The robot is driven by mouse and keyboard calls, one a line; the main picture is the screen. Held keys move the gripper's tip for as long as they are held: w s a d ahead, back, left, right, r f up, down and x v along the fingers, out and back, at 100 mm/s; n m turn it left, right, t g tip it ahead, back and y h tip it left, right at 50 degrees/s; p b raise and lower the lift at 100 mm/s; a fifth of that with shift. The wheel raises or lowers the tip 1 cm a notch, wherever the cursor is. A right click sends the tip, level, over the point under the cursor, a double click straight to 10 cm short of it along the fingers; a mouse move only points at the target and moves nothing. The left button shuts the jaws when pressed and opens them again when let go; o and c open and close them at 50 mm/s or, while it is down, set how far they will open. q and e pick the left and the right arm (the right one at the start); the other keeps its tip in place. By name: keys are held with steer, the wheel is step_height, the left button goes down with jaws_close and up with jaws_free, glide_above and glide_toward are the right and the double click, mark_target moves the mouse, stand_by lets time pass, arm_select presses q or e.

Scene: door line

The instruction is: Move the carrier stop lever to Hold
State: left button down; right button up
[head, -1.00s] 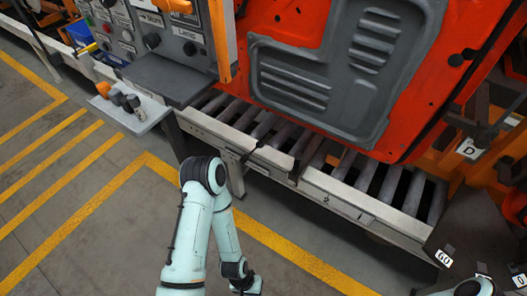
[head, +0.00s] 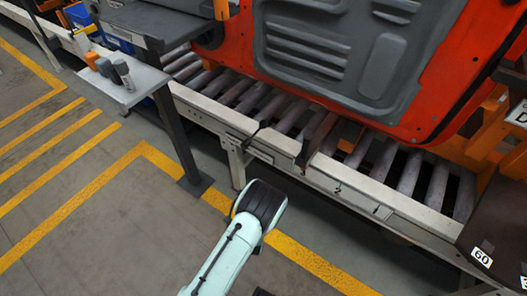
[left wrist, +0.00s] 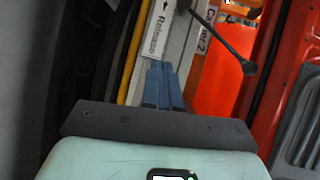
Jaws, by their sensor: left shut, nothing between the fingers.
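In the left wrist view, my left gripper (left wrist: 163,86) shows as two blue fingers, shut and empty. A black lever (left wrist: 222,40) with a round knob (left wrist: 249,68) slants down to the right from a pivot at the top edge. The fingers are left of and below the lever, with a visible gap in the picture. A white plate marked Release (left wrist: 160,28) lies just above the fingertips. A Carrier 2 label (left wrist: 208,38) is partly behind the lever. No Hold marking is readable. The head view shows my left arm, but not its fingers. My right gripper is out of view.
A roller conveyor (head: 210,106) runs diagonally, with an orange-red door panel (head: 440,70) above it. A small shelf (head: 133,92) with several tools stands at the left on a dark post (head: 186,150). The striped floor in front is open.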

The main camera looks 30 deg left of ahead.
mark_target(254, 135)
arm_select(q)
steer(key=w+d+r+m+t+y+b, duration=0.2)
steer(key=w+r+m+t, duration=0.3)
steer(key=r, duration=0.2)
steer(key=shift+r, duration=0.4)
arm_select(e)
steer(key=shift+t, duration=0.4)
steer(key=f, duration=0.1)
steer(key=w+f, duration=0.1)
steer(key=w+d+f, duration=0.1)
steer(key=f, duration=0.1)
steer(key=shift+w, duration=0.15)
arm_select(q)
steer(key=shift+b, duration=0.3)
steer(key=s+a+r+b+x, duration=0.1)
steer(key=a+b+x, duration=0.1)
steer(key=x, duration=1)
steer(key=shift+a+r, duration=0.2)
steer(key=shift+r, duration=0.05)
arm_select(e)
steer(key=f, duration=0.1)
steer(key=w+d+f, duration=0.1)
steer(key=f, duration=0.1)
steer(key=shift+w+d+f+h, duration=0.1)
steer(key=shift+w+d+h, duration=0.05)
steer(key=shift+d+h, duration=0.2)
arm_select(q)
steer(key=shift+w, duration=0.1)
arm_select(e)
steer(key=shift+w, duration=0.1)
